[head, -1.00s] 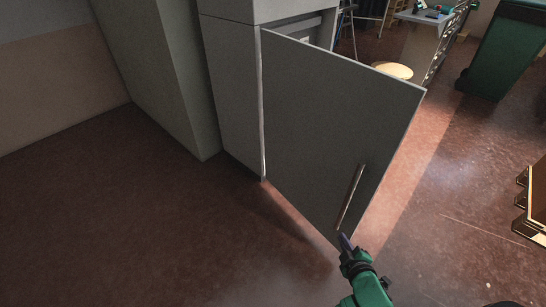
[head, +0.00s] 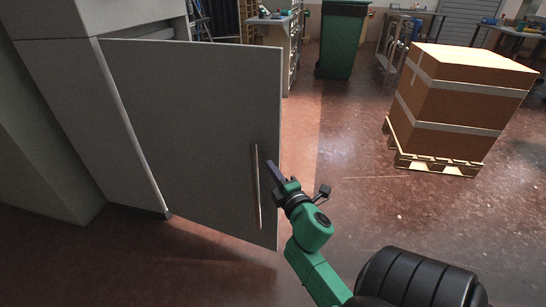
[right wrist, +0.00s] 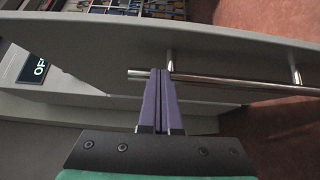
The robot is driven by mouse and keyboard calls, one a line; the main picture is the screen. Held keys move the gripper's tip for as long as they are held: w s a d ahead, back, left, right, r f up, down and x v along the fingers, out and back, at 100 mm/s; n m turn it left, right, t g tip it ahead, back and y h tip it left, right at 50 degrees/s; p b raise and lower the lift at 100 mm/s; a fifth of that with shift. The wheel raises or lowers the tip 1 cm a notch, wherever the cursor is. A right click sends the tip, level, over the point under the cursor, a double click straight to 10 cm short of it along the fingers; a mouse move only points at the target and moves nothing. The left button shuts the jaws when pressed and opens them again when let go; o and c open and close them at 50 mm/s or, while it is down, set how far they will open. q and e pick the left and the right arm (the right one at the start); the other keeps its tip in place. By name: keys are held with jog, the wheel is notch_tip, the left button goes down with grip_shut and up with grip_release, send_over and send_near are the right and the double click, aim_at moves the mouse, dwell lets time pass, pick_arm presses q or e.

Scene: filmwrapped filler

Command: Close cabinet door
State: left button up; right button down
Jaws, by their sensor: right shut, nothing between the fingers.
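The cabinet door (head: 195,130) is a grey panel standing wide open, hinged at its left edge on the grey cabinet (head: 60,95). Its metal bar handle (head: 257,187) runs upright near the door's free edge. My right gripper (head: 270,166) is shut and empty, with its tips close to the door face beside the handle's upper part. In the right wrist view the shut purple fingers (right wrist: 163,75) reach the handle bar (right wrist: 225,80) near one end; whether they touch it or the door, I cannot tell. My left gripper is not in view.
A strapped carton stack (head: 455,95) on a wooden pallet (head: 430,160) stands at the right. A green bin (head: 342,40) and a workbench (head: 272,40) are at the back. The floor between door and pallet is clear.

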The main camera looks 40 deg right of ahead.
aim_at(269, 150)
jog(key=w+d, duration=0.3)
jog(key=shift+w+d, duration=0.1)
jog(key=shift+d, duration=0.1)
jog(key=shift+w+d, duration=0.2)
jog(key=shift+d, duration=0.2)
